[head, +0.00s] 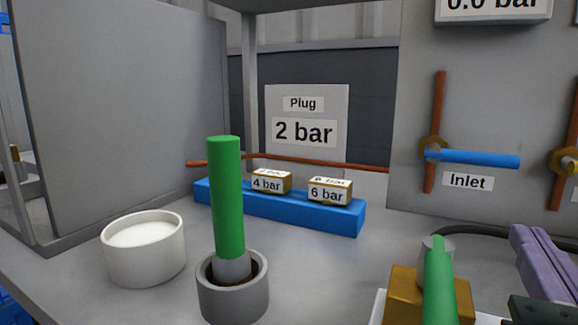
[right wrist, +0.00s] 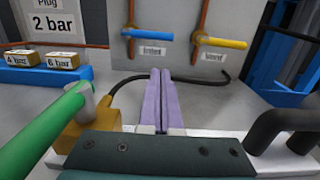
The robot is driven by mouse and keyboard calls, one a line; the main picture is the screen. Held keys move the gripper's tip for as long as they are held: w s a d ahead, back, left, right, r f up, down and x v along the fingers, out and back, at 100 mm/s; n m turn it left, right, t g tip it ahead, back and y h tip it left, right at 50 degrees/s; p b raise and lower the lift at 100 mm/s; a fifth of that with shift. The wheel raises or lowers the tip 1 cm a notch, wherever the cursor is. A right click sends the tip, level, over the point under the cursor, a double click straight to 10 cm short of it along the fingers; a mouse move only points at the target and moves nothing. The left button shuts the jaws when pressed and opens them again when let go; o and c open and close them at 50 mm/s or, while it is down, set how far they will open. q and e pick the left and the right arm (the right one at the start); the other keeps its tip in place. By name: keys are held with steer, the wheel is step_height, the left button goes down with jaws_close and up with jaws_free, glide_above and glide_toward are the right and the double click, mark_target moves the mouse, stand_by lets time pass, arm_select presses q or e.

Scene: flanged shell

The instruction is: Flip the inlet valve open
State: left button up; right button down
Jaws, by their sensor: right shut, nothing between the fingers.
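The inlet valve has a blue lever (head: 480,159) on a brass body (head: 432,151), above the "Inlet" label (head: 468,181). The lever lies horizontal, pointing right, across a vertical copper pipe (head: 440,100). In the right wrist view the blue lever (right wrist: 150,36) is ahead of the fingers, near the top. My right gripper (head: 528,236) has purple fingers at the lower right, below the lever and apart from it. In the right wrist view the fingers (right wrist: 160,74) are pressed together and empty. My left gripper is not in view.
A second valve with a yellow lever (right wrist: 225,42) is right of the inlet. A green-handled brass block (head: 400,285) stands left of my gripper. A green rod (head: 226,195) stands in a grey cup. A blue rack (head: 345,216) holds plugs. A white cup (head: 145,255) is left.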

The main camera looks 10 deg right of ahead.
glide_toward(468, 156)
steer(key=w+d, duration=0.1)
steer(key=d, duration=0.1)
steer(key=w+d+f, duration=0.1)
steer(key=w+d, duration=0.1)
steer(key=w+d+f, duration=0.1)
steer(key=w+d, duration=0.1)
steer(key=d, duration=0.1)
steer(key=shift+f, duration=0.15)
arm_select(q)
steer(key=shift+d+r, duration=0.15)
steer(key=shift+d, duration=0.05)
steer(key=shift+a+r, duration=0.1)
